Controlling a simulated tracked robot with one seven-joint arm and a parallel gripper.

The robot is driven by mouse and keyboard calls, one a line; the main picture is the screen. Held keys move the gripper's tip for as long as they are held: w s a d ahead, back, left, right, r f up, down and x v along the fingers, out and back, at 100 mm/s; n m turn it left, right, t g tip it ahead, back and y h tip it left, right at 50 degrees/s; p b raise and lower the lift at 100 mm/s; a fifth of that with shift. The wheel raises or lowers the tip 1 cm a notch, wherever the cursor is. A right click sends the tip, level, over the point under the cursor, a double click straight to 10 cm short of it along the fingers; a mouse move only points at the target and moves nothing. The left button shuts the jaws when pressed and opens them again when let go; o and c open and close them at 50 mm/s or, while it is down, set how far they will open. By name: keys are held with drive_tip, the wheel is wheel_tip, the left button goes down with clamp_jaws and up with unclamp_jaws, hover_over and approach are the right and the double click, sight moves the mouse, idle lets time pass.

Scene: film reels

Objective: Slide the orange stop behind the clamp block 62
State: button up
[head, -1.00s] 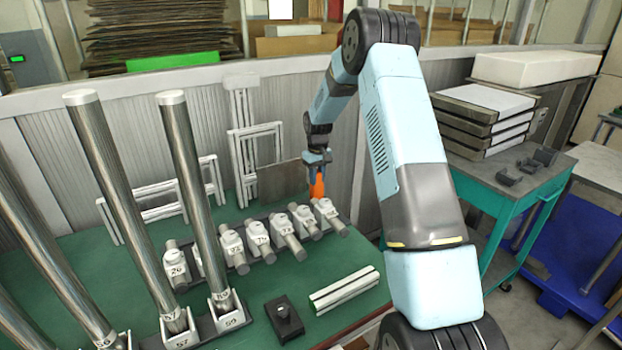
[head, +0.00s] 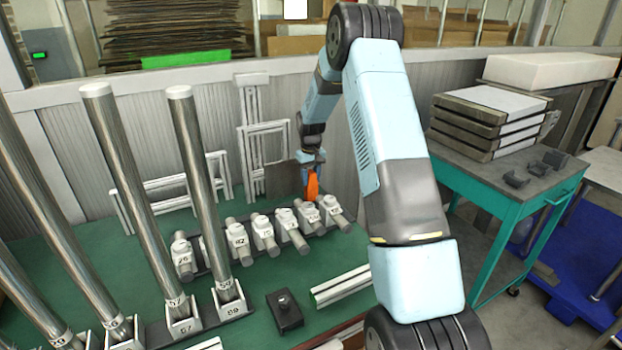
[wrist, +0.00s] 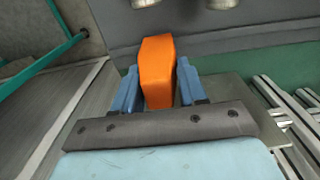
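The orange stop (head: 312,188) is held in my gripper (wrist: 158,88). In the wrist view the orange stop (wrist: 157,68) sits between the two blue fingers, which are shut on its sides. In the head view it hangs just behind the right end of a row of white clamp blocks with short steel bars. I cannot tell whether it touches anything. The row's labels are small; one block reads about 76 (head: 183,258), another about 82 or 62 (head: 238,241). I cannot tell for sure which block is 62.
Tall steel rods (head: 200,180) stand in front blocks at the left. A black block (head: 285,312) and a light slotted bar (head: 342,285) lie on the green table (head: 255,290). White frames (head: 262,145) lean on the back wall. A teal cart (head: 480,200) stands right.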

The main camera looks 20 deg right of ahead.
drive_tip(key=shift+r, duration=6.85)
